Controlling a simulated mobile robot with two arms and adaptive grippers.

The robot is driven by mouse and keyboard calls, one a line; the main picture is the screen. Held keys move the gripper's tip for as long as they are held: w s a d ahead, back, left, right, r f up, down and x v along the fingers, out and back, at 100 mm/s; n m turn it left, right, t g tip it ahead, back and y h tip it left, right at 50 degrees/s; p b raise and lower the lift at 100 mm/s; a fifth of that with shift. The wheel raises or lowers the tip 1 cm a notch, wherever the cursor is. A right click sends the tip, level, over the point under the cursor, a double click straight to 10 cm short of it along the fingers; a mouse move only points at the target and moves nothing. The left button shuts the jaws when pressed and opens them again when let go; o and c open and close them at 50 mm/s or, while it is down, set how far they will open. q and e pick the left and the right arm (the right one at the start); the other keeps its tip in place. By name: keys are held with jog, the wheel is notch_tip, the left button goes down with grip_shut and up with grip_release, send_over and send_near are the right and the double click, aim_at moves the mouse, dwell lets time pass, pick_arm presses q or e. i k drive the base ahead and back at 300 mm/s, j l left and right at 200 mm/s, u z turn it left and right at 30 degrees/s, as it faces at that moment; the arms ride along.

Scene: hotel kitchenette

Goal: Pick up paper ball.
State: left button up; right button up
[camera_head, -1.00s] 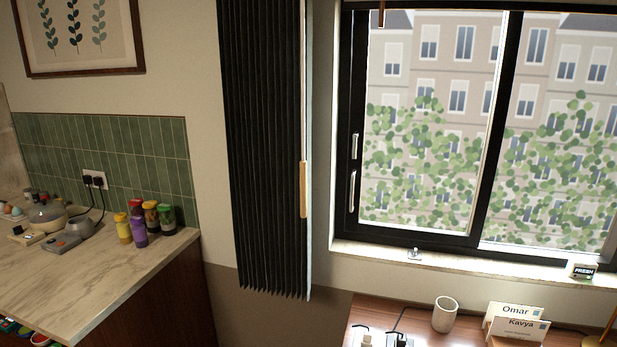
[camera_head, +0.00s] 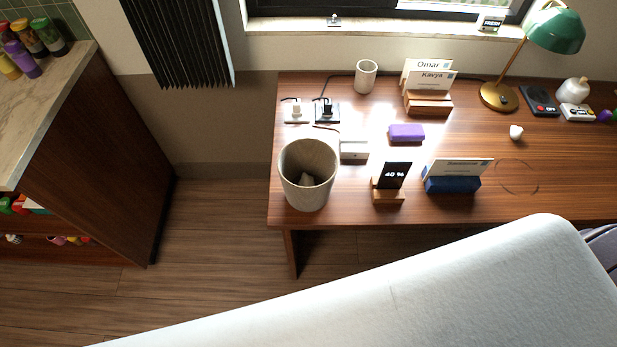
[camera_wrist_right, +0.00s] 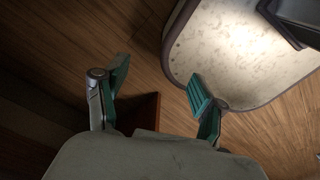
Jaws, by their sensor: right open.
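A small white lump (camera_head: 516,132), possibly the paper ball, sits on the right part of the wooden desk (camera_head: 470,140), below the lamp. Neither white shape can be made out in that view. My left gripper is not in view.
A long pale surface (camera_head: 400,290) spans the foreground before the desk. A green lamp (camera_head: 556,30), card holders (camera_head: 452,184), a phone on a stand (camera_head: 393,177), a purple block (camera_head: 406,132) and a cup (camera_head: 366,76) crowd the desk. Floor (camera_head: 210,225) is clear at left.

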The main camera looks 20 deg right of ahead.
aim_at(515, 132)
jog(key=z, duration=1.95)
